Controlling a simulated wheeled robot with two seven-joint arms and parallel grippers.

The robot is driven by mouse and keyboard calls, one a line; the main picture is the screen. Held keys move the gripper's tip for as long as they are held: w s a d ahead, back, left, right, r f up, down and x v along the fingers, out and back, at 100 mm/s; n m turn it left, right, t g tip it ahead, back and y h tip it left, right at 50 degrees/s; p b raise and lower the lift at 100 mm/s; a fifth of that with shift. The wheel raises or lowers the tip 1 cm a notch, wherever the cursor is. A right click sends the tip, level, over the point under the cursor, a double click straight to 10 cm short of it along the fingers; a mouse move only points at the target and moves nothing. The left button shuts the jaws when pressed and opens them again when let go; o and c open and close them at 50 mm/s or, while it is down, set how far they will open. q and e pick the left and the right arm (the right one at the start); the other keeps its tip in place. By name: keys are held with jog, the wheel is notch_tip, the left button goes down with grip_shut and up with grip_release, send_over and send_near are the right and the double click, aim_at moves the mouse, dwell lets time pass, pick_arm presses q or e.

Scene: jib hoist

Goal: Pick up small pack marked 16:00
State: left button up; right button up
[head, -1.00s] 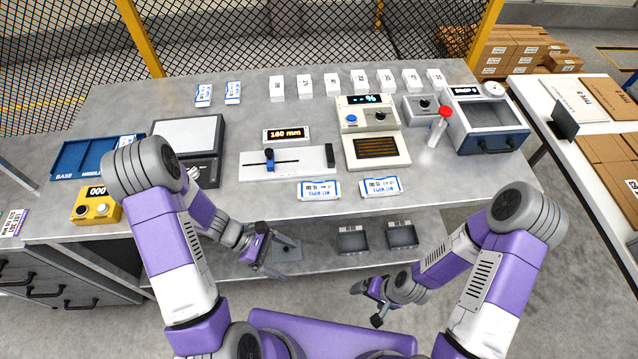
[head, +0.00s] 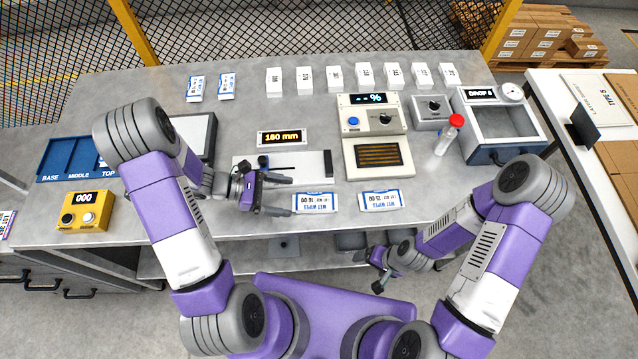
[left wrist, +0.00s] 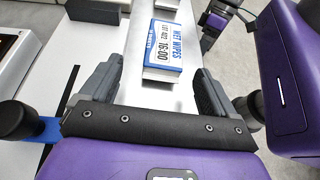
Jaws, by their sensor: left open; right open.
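The small pack marked 16:00 (head: 315,203) is white with a blue edge and lies near the front edge of the bench. In the left wrist view the pack (left wrist: 165,45) shows "WET WIPES" and 16:00, just beyond the fingertips. My left gripper (head: 290,195) is open and points right at the pack's left end, with nothing between its fingers. In the wrist view the left gripper's fingers (left wrist: 158,72) stand apart on either side of the pack's near end. My right gripper (head: 367,272) is open and empty, low in front of the bench.
A similar pack marked 15:00 (head: 381,201) lies to the right. A slide gauge (head: 310,165) lies behind the 16:00 pack, and a control box (head: 378,160) stands behind the 15:00 pack.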

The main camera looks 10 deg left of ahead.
aim_at(314, 201)
pick_arm(q)
jog(key=x, duration=0.5)
jog(key=r+x, duration=0.1)
jog(key=x, duration=0.1)
jog(key=shift+s+d, duration=0.2)
jog(key=shift+d, duration=0.3)
jog(key=shift+c, duration=0.3)
jog(key=c, duration=1)
